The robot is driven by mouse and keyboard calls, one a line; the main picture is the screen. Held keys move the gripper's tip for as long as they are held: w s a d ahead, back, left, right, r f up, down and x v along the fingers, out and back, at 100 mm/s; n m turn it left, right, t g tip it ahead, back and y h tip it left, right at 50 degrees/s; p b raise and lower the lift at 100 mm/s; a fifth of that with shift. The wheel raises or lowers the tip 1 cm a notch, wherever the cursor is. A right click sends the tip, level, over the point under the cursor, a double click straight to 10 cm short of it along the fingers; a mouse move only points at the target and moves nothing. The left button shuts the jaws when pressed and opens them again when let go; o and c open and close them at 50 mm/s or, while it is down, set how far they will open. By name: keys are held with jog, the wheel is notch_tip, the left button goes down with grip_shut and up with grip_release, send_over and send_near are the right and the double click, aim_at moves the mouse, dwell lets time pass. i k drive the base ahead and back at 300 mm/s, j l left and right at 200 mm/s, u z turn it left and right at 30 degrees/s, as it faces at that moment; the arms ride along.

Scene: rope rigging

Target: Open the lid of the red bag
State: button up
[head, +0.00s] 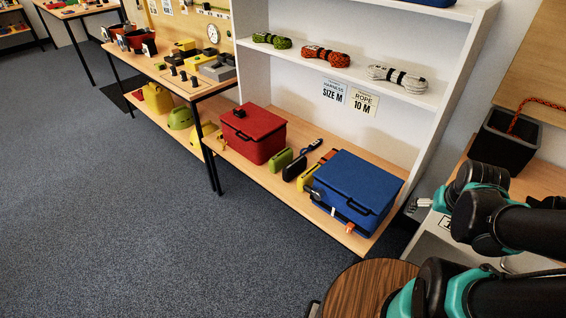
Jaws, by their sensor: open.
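The red bag (262,149) is box-shaped and stands on the low wooden shelf at the centre of the head view. Its lid (256,122) lies flat and looks closed, with a dark piece on top and a dark handle along the front edge. My gripper (418,204) shows small at the right, beside the end of my dark and teal arm. It is open and well apart from the red bag, to its right, with the blue box between them. No object shows between its fingers.
A blue box (362,181) stands on the same shelf (330,222), with small green, black and yellow items between it and the red bag. Coiled ropes (327,56) lie on the white shelf above. A round wooden top (365,285) is near my arm. Carpet at left is clear.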

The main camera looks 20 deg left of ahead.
aim_at(256, 123)
jog(key=u, duration=1.45)
